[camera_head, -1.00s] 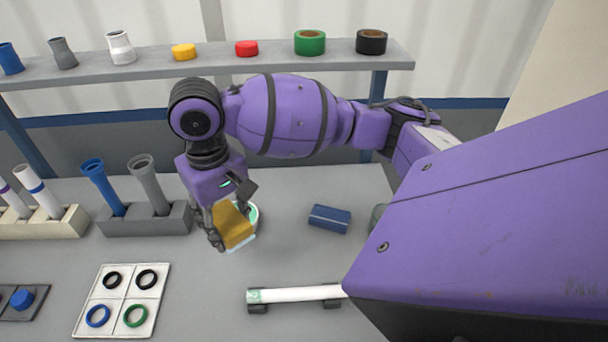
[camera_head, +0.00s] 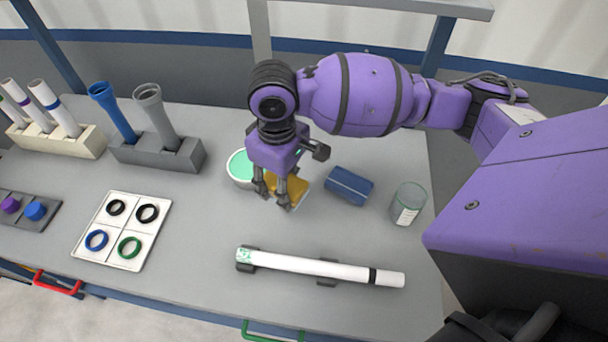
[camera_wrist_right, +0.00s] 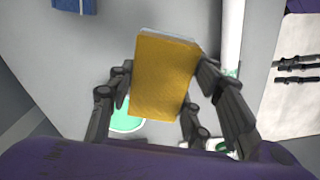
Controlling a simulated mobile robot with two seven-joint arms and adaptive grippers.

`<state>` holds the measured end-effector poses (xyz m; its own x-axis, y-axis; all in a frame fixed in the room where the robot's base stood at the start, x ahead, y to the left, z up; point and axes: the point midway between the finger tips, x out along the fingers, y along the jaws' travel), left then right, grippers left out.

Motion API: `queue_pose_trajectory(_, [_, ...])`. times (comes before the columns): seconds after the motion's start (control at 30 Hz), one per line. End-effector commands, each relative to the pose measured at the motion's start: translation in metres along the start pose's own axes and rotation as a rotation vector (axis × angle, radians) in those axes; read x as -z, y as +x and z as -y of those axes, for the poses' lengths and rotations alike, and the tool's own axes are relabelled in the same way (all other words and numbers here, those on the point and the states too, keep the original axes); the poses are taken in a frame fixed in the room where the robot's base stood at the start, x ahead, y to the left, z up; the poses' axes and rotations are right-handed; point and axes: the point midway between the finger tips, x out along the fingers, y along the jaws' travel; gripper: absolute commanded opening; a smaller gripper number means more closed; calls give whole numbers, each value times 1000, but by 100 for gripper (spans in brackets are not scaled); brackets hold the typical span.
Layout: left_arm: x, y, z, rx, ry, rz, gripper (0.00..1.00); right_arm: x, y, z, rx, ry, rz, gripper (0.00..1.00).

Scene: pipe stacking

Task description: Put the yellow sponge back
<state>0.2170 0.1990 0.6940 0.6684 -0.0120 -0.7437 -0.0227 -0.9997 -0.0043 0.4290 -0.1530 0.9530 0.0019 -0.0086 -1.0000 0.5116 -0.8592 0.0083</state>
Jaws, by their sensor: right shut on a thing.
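The yellow sponge (camera_head: 294,186) is between the fingers of my right gripper (camera_head: 272,196), low over the grey bench. In the right wrist view the sponge (camera_wrist_right: 165,78) sits between the fingers of the gripper (camera_wrist_right: 168,92), which is shut on it. I cannot tell whether the sponge touches the bench. It is between a round container with green contents (camera_head: 241,166) and a blue block (camera_head: 349,186). The fingers hide part of the sponge in the head view. My left gripper is not in view.
A clear glass (camera_head: 408,204) stands right of the blue block. A white pipe (camera_head: 318,267) lies on supports in front. A ring tray (camera_head: 123,230), a grey holder (camera_head: 157,154) with two pipes and a cream holder (camera_head: 61,141) are at the left.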

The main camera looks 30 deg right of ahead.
Motion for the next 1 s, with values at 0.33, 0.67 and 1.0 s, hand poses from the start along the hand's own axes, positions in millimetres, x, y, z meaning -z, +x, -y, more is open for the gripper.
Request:
queue_pose_trajectory(0.33, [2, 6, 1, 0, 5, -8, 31, 11, 47, -81, 0, 10, 5, 22])
queue_pose_trajectory(0.67, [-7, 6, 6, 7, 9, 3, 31, 17, 79, -108, -1, 7, -1, 22])
queue_pose_trajectory(1.0, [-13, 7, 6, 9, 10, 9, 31, 18, 117, -116, -1, 6, -1, 22])
